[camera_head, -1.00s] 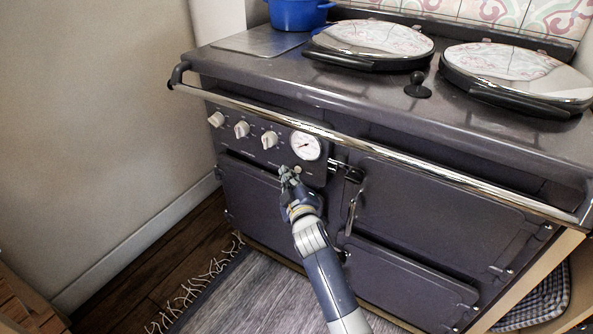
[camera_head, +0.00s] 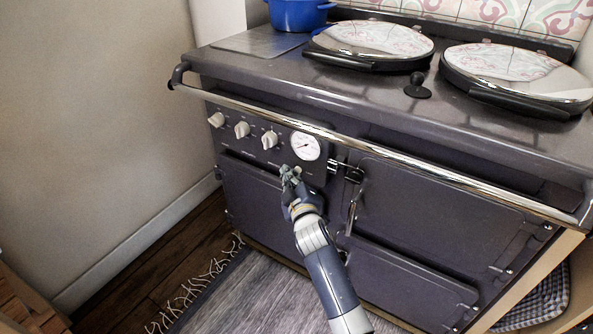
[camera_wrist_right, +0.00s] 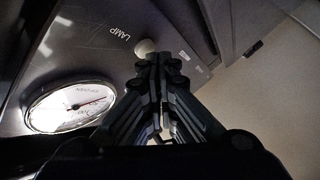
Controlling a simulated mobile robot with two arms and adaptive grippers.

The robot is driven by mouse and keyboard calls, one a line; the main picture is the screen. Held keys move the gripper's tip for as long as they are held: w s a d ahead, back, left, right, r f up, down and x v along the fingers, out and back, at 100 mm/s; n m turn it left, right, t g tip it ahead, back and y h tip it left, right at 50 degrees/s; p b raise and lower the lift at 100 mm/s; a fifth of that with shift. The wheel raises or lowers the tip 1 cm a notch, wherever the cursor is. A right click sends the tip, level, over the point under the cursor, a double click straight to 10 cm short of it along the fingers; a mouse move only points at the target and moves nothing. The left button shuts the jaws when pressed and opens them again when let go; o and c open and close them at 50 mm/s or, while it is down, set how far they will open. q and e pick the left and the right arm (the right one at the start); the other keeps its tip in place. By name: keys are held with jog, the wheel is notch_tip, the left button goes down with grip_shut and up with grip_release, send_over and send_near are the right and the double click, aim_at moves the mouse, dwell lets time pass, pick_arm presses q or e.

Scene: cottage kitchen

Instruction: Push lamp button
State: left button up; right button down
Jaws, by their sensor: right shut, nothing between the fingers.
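The lamp button is a small round pale knob (camera_wrist_right: 146,47) beside the printed word LAMP on the stove's dark control panel (camera_wrist_right: 100,22). My right gripper (camera_wrist_right: 160,66) is shut and empty. In the wrist view its fingertips overlap the near edge of the button; I cannot tell whether they touch it. In the head view my right gripper (camera_head: 288,171) is at the panel's lower right, below the round gauge (camera_head: 306,146), and largely covers the button. My left gripper is not in view.
A chrome rail (camera_head: 400,157) runs across the stove front above the panel. Several white knobs (camera_head: 242,129) are left of the gauge. A door latch (camera_head: 349,172) is just right of the gripper. A fringed rug (camera_head: 250,295) lies on the floor.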

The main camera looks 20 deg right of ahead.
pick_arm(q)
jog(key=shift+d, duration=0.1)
pick_arm(e)
jog(key=shift+w+d, duration=0.15)
jog(key=shift+d, duration=0.05)
dwell(0.5)
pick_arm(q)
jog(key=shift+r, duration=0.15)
pick_arm(e)
jog(key=shift+s+a, duration=0.35)
jog(key=shift+a, duration=0.05)
